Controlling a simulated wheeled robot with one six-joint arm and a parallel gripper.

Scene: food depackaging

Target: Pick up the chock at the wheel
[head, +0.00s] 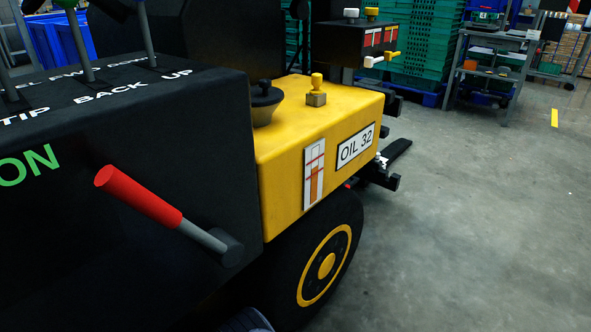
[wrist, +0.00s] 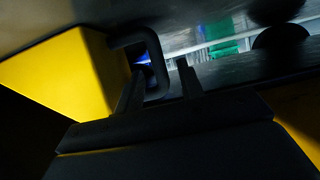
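In the wrist view a yellow block, which looks like the chock (wrist: 60,75), fills the left side. A black loop handle (wrist: 150,42) stands out from its right side. My gripper (wrist: 160,80) is open, with one finger on each side of the handle's near end; I cannot tell whether either finger touches it. The head view shows the black wheel (head: 345,262) with a yellow ring and hub, low on the machine. The chock and my gripper do not show in the head view.
The machine's black panel (head: 130,240) with a red-gripped lever (head: 140,197) and its yellow tank (head: 285,165) stand close above the wheel. Grey floor (head: 470,240) is clear to the right. Green crates (head: 425,45) and a grey cart (head: 495,50) stand behind.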

